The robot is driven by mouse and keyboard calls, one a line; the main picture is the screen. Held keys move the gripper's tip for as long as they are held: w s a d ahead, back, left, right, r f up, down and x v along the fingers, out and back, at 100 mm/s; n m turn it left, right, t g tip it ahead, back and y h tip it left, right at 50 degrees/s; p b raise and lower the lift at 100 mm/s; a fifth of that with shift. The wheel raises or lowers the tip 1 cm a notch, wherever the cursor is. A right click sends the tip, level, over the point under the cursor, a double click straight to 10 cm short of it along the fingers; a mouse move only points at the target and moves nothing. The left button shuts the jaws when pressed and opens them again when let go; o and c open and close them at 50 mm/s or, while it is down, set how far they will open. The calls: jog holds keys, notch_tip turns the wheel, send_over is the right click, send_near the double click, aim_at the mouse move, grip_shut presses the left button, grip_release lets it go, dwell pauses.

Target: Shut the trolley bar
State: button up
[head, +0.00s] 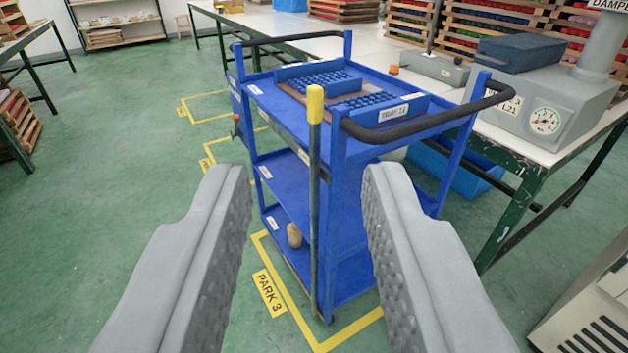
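The blue trolley (355,165) stands ahead on the green floor, with three shelves and black handles at both ends. A grey bar (314,215) with a yellow tip (315,105) stands upright beside its near corner post. Its lower end is near the bottom of the trolley.
A blue tray (416,102) lies on the trolley's top. A small tan object (294,236) sits on a lower shelf. A long table (520,155) with a gauge machine (545,120) stands close on the right. Yellow floor lines (300,310) surround the trolley. The floor at left is clear.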

jog(key=shift+w, duration=0.2)
jog(key=c, duration=0.4)
jog(key=w+m+g, duration=0.1)
jog(key=w, duration=0.4)
jog(key=w+m+g, duration=0.2)
jog(key=w, duration=0.3)
jog(key=w+d+m+g, duration=0.1)
jog(key=w+m+g, duration=0.1)
jog(key=w, duration=0.3)
jog(key=shift+w+f, duration=0.1)
jog(key=shift+w, duration=0.1)
grip_shut()
jog(key=m+g+h, duration=0.1)
jog(key=m+g, duration=0.4)
jog(key=m, duration=0.1)
send_near(322, 117)
jog(key=d+f, duration=0.1)
jog(key=f, duration=0.1)
jog(key=d+f, duration=0.1)
jog(key=f, duration=0.1)
jog(key=shift+s+d, duration=0.1)
jog(key=shift+s, duration=0.1)
jog(key=shift+w+a+r, duration=0.1)
jog(key=shift+w+a, duration=0.35)
jog(key=shift+w, duration=0.35)
jog(key=shift+w+a+r, duration=0.1)
jog(key=shift+w+a, duration=0.4)
jog(key=shift+w, duration=0.25)
